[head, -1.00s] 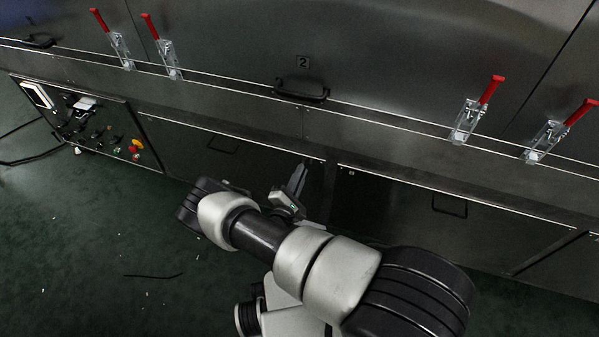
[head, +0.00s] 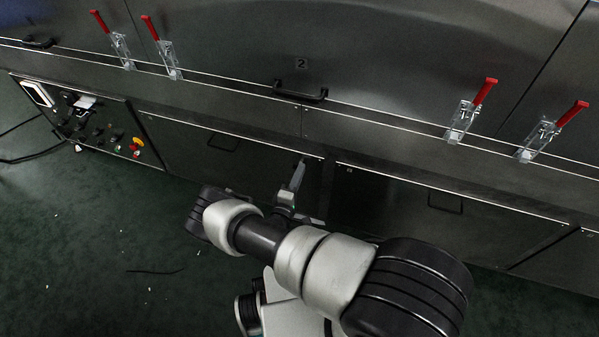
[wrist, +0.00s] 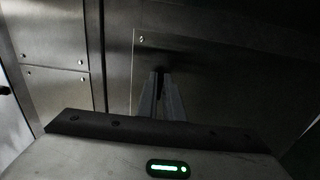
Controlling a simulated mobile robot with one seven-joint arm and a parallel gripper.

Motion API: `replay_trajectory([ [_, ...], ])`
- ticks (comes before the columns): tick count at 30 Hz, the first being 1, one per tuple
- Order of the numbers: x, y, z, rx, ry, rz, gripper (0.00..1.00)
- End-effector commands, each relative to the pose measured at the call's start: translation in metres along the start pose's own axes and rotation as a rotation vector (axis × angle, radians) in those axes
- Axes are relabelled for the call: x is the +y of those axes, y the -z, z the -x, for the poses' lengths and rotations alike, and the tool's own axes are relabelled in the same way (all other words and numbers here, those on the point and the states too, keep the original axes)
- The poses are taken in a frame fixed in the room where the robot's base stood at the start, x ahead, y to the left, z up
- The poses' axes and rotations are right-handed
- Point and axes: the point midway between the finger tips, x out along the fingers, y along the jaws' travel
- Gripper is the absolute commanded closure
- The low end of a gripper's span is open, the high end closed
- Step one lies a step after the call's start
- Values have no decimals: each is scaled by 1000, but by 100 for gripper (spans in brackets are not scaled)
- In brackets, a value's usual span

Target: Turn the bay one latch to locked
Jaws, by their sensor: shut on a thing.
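In the head view my gripper (head: 301,165) reaches to the dark lower front of the machine, near the upper right corner of a lower panel (head: 190,150). In the wrist view my two narrow fingers (wrist: 161,74) are close together, pinching a small dark piece at the panel face, which I take to be the bay one latch. The fingers hide most of it. Its turn angle and any lock marking cannot be made out.
Red-handled clamps (head: 482,92) line the steel upper body. A black handle (head: 302,93) sits below a "2" label (head: 302,63). A control panel (head: 90,120) is at left. Another lower panel with a handle (head: 446,201) is at right. Green floor (head: 100,240) is open in front.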

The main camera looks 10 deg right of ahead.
Motion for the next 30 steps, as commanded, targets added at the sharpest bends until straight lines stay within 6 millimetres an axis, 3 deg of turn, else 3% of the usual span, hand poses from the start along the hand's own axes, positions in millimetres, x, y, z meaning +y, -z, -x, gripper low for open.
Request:
replay_trajectory([
  [13, 0, 1, 0, 1, 1, -10, 100],
  [15, 0, 1, 0, 1, 1, -10, 81],
  [17, 0, 1, 0, 1, 1, -10, 74],
  [30, -1, 5, 1, -1, 0, -9, 74],
])
